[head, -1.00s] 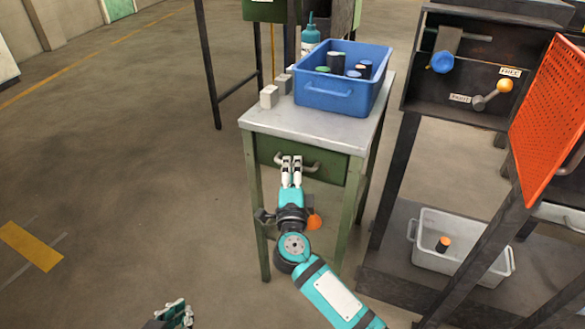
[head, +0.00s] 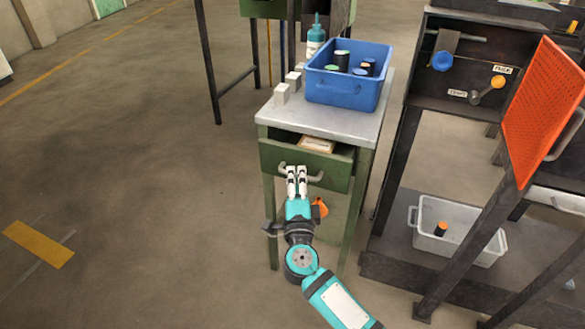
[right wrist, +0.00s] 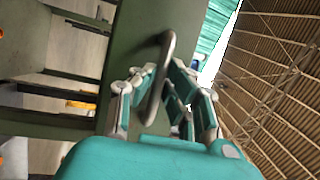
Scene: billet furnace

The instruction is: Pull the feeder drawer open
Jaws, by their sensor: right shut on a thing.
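The green feeder drawer (head: 275,161) under the grey-topped table stands partly open. A small box with a pale label (head: 317,145) shows inside it. Its curved metal handle (head: 316,178) is on the drawer front. My right gripper (head: 297,172) is shut on the handle. In the right wrist view the handle (right wrist: 160,78) passes between the fingers of the right gripper (right wrist: 150,85), in front of the green drawer front (right wrist: 135,40). My left gripper is out of the head view.
A blue bin (head: 345,92) with several cylinders stands on the tabletop (head: 330,122), beside pale blocks (head: 282,93) and a teal bottle (head: 315,38). At right are a dark frame with an orange perforated panel (head: 541,110) and a grey bin (head: 470,245). Floor at left is clear.

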